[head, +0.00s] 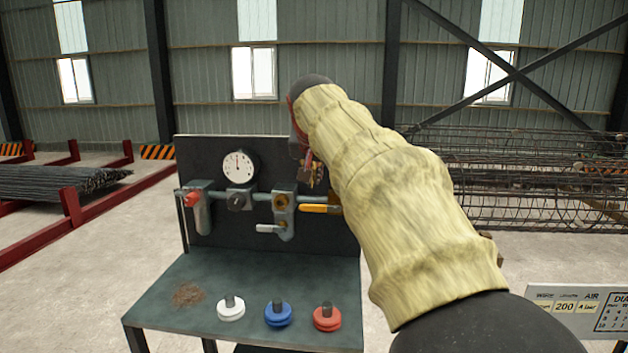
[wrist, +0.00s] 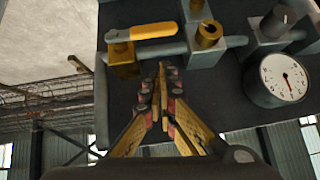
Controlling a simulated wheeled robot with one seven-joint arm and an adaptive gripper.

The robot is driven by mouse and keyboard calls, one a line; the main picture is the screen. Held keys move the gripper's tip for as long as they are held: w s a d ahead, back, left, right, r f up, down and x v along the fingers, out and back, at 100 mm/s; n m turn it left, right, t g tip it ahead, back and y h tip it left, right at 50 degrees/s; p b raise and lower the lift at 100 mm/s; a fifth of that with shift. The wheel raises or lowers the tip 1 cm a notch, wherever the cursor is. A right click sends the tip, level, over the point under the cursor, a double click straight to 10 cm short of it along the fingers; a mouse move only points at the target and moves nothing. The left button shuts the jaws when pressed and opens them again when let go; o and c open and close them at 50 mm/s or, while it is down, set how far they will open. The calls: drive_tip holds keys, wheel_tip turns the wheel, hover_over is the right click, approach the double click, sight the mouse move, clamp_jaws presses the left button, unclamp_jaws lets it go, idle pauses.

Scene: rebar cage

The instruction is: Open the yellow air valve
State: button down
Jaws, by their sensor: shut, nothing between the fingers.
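The yellow valve handle (head: 318,209) is at the right end of the pipe run on the dark panel. It lies level, about parallel to the pipe. In the wrist view, which is upside down, the handle (wrist: 150,31) reaches sideways from a brass valve body (wrist: 122,58). My gripper (head: 313,180) is in front of the panel, just above the handle in the head view. In the wrist view my gripper (wrist: 163,72) has its fingertips together and empty, beside the brass body and apart from the handle. My arm hides the far right end of the valve in the head view.
White (head: 231,312), blue (head: 278,317) and red (head: 327,320) discs stand on the bench top (head: 200,276). Rebar cages (head: 540,190) lie behind at the right.

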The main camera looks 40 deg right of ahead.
drive_tip(key=b+v, duration=0.2)
drive_tip(key=v, duration=0.8)
drive_tip(key=shift+w+a+r, duration=0.25)
drive_tip(key=shift+r, duration=0.1)
drive_tip(key=s+a+f+n+y, duration=0.25)
drive_tip(key=s+a+f, duration=0.55)
drive_tip(key=f, duration=0.5)
drive_tip(key=s+a+f+n+g+y, duration=0.15)
drive_tip(key=s+a+f+n, duration=0.3)
drive_tip(key=a+f, duration=0.7)
drive_tip(key=s+a+f+n+t+y, duration=0.1)
drive_tip(key=s+a+f+n+y, duration=0.15)
drive_tip(key=s+a+f, duration=0.9)
drive_tip(key=w+d+f+b, duration=0.1)
drive_tip(key=w+f+b, duration=0.1)
drive_tip(key=f+b, duration=1.4)
drive_tip(key=w+d+f+b, duration=0.2)
drive_tip(key=f+b, duration=1.4)
drive_tip(key=f, duration=0.3)
drive_tip(key=shift+d+n, duration=0.2)
drive_tip(key=shift+n, duration=0.25)
